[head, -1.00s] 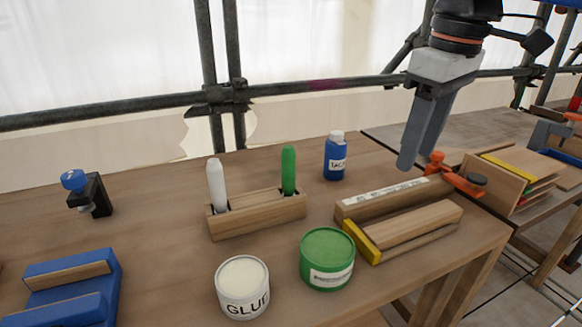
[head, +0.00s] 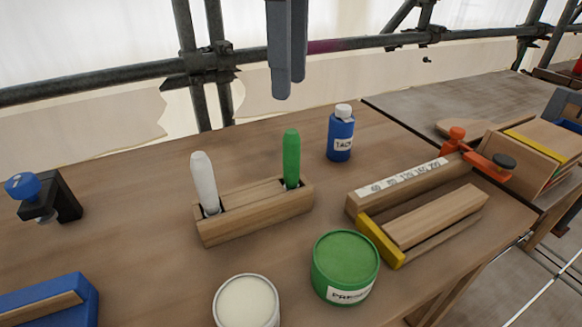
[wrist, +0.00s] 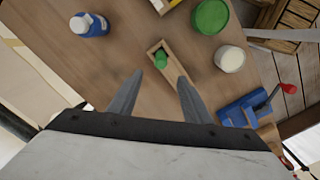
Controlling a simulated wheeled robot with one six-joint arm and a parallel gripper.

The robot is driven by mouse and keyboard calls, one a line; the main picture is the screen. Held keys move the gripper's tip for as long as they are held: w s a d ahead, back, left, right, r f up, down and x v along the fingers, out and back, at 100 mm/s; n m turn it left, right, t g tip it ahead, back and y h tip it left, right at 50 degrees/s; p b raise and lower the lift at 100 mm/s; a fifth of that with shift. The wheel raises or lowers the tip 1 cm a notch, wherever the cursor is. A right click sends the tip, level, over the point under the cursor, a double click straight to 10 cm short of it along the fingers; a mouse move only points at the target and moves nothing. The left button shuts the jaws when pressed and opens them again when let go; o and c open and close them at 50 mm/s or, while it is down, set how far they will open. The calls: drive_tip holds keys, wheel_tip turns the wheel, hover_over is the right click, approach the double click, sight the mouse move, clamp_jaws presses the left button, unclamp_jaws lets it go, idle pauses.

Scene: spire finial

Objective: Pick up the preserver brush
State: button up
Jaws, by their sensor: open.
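The preserver brush appears to be the green-handled one (head: 291,158), upright in the right slot of a wooden holder (head: 255,214). A white-handled brush (head: 205,182) stands in the left slot. In the wrist view the green handle (wrist: 161,57) shows end-on, between and beyond my fingers. My gripper (head: 289,89) is open and empty, high above and behind the holder in the head view, apart from the brush. The wrist view shows both fingers of my gripper (wrist: 160,77) spread apart. The white brush is not clear there.
A blue bottle (head: 341,136) stands behind and right of the holder. A green preserver tub (head: 345,268) and white glue tub (head: 246,303) stand in front. A wooden sanding block rack (head: 437,214) lies right. A blue-knobbed clamp (head: 42,195) is at left.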

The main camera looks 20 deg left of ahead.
sight(290, 131)
wheel_tip(290, 131, down, 9)
drive_tip(key=shift+f, duration=0.2)
drive_tip(key=shift+d+f, duration=0.2)
drive_tip(key=shift+f, duration=2.6)
clamp_jaws()
